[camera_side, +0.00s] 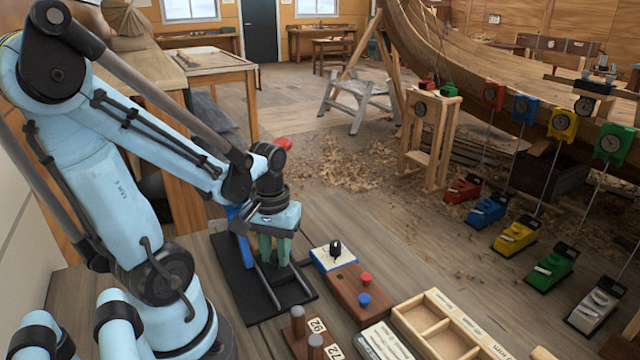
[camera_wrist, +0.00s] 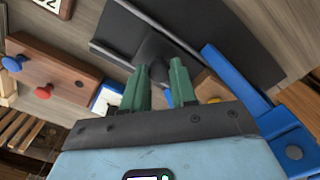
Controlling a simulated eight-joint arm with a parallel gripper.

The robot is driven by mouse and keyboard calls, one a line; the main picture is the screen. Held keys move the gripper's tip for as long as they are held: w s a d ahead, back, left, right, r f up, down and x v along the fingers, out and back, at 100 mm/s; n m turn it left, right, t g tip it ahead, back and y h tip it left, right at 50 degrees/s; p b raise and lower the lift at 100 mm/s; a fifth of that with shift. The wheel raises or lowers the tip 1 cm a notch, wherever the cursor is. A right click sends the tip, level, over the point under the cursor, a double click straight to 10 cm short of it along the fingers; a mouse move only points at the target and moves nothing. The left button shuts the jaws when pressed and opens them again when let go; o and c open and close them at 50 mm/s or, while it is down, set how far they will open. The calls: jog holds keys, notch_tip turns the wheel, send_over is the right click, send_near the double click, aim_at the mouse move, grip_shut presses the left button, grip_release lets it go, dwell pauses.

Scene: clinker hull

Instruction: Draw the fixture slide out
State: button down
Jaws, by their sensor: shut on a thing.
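The fixture is a black base plate (camera_side: 240,290) with raised rails, lying flat on the bench in front of my arm. My gripper (camera_side: 273,263), with green fingers, points down over the plate. The fingers are shut on a dark part of the fixture slide (camera_wrist: 155,45), which shows at the fingertips in the wrist view. A blue upright bracket (camera_side: 238,218) stands at the plate's back left and shows large at the right of the wrist view (camera_wrist: 235,85).
A blue-edged white pad with a black knob (camera_side: 334,250) lies right of the plate. Beside it is a brown block with red and blue knobs (camera_side: 352,295). A wooden compartment tray (camera_side: 435,325) and numbered pegs lie nearer. Coloured gauges and clamps line the hull at right.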

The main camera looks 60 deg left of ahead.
jog(key=d, duration=0.8)
jog(key=shift+w, duration=0.1)
jog(key=shift+a, duration=0.1)
jog(key=c, duration=0.9)
grip_release()
jog(key=shift+r, duration=0.15)
notch_tip(320, 180, up, 12)
jog(key=w+d+f+m+t, duration=0.2)
jog(key=w+f+m+t, duration=0.1)
jog(key=w+m+t, duration=0.4)
jog(key=shift+w+d+m, duration=0.4)
jog(key=shift+w+m, duration=0.5)
jog(key=shift+m, duration=0.1)
